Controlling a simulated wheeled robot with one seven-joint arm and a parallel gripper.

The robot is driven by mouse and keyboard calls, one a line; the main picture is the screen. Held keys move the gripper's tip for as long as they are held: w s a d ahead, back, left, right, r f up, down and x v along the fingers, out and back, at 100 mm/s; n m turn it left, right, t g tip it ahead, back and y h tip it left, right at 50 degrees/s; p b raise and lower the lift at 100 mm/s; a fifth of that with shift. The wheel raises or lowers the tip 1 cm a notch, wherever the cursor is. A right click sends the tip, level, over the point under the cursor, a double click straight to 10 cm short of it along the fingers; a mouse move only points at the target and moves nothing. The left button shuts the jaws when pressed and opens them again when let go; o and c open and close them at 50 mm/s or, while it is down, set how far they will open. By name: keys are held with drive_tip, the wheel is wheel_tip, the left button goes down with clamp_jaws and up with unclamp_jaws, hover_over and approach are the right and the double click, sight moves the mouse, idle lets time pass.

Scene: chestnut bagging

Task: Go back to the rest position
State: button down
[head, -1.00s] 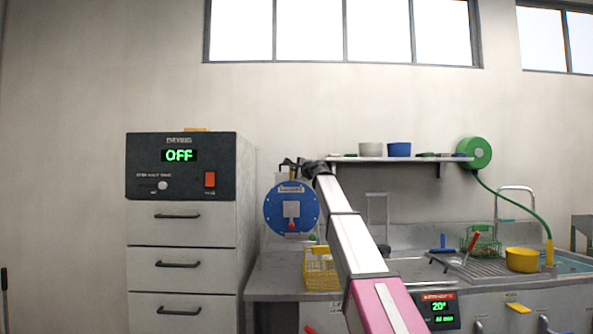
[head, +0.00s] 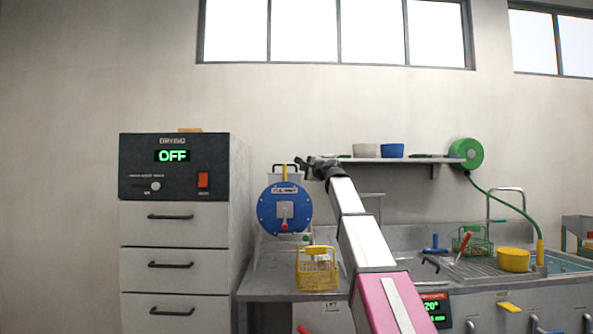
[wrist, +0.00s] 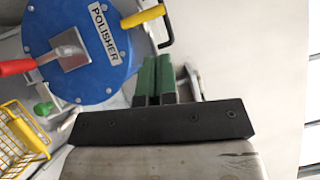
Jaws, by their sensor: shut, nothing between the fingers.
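My gripper (head: 304,168) is at the end of my outstretched arm, in front of the wall and just above and right of the blue round polisher (head: 270,208). In the wrist view my gripper's two green fingers (wrist: 156,82) are side by side, closed with nothing between them. The polisher (wrist: 85,60) fills the upper left of that view, with its label, grey plate and red handle showing. The fingers are beside the polisher's rim; I cannot tell the depth gap between them.
A yellow wire basket (head: 317,272) stands on the counter below the polisher. A drying cabinet (head: 174,168) reading OFF stands at left. A shelf (head: 400,160) with bowls is behind my arm. A sink area with a yellow pot (head: 513,260) is at right.

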drive_tip(key=s+d+f+n+g+h, duration=0.2)
drive_tip(key=s+f+g, duration=0.15)
drive_tip(key=f, duration=1.35)
drive_tip(key=s+d+f+n+g+h, duration=0.15)
drive_tip(key=s+f, duration=0.25)
drive_tip(key=f, duration=1.2)
drive_tip(key=s+d+f+n+g+h, duration=0.1)
drive_tip(key=s+f+n+g+h, duration=0.2)
drive_tip(key=f, duration=1.4)
drive_tip(key=s+d+f+n+g+h, duration=0.2)
drive_tip(key=s+d+f+n+g, duration=0.1)
drive_tip(key=s+f, duration=1.1)
drive_tip(key=s+d+f+n+g+h, duration=0.2)
drive_tip(key=s+d+f+n+g, duration=0.1)
drive_tip(key=s+f, duration=1.1)
drive_tip(key=shift+s+d+f+g, duration=0.25)
drive_tip(key=shift+s+d+g, duration=0.15)
drive_tip(key=shift+d+g, duration=0.5)
